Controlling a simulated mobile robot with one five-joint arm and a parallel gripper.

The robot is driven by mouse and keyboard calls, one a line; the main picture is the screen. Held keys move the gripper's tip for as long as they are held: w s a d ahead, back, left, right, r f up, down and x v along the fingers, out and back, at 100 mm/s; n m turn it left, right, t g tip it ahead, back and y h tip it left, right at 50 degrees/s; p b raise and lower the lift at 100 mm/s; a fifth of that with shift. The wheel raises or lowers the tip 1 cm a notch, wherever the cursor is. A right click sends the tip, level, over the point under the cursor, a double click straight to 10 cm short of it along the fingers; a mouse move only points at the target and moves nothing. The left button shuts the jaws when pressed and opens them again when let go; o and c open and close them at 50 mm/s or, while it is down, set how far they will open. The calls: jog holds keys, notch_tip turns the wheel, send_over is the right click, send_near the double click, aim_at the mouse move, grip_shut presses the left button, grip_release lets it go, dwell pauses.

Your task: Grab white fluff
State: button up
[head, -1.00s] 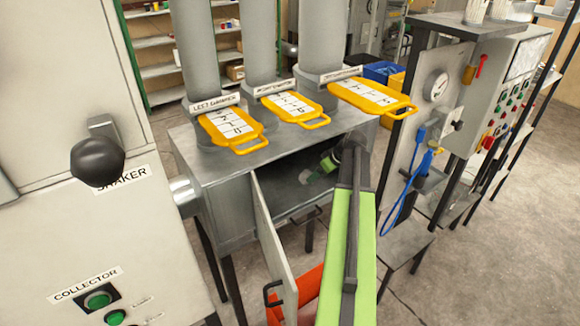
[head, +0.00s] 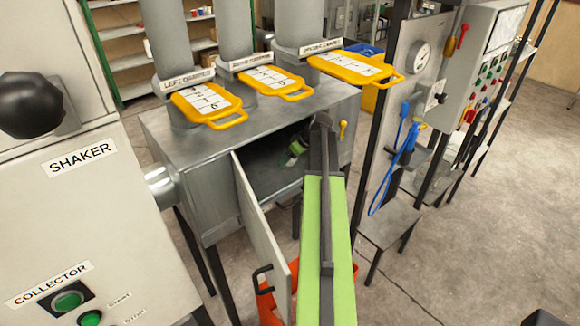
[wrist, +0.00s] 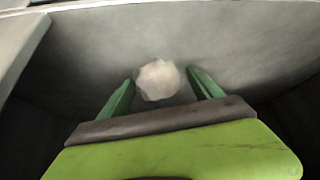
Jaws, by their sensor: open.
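The white fluff (wrist: 157,79) is a small pale clump on the grey metal floor inside the box. In the wrist view it sits between the two green fingers of my gripper (wrist: 160,80). The fingers are spread, with one to its left and one to its right, and neither is clearly touching it. In the head view my gripper (head: 296,150) is inside the open grey metal box (head: 265,185), partly hidden by my arm. The fluff cannot be made out clearly there.
The box's door (head: 262,225) hangs open at the front left, close beside my arm. Yellow-handled dampers (head: 210,103) stand on top. A shaker cabinet (head: 75,210) is on the left, and a panel with a blue hose (head: 390,165) is on the right.

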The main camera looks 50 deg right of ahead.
jog(key=shift+f, duration=0.15)
jog(key=shift+c, duration=0.4)
jog(key=c, duration=1.4)
jog(key=shift+p, duration=0.3)
jog(key=s+d, duration=0.1)
jog(key=s, duration=1.6)
jog(key=shift+s+d, duration=0.2)
jog(key=shift+s, duration=0.2)
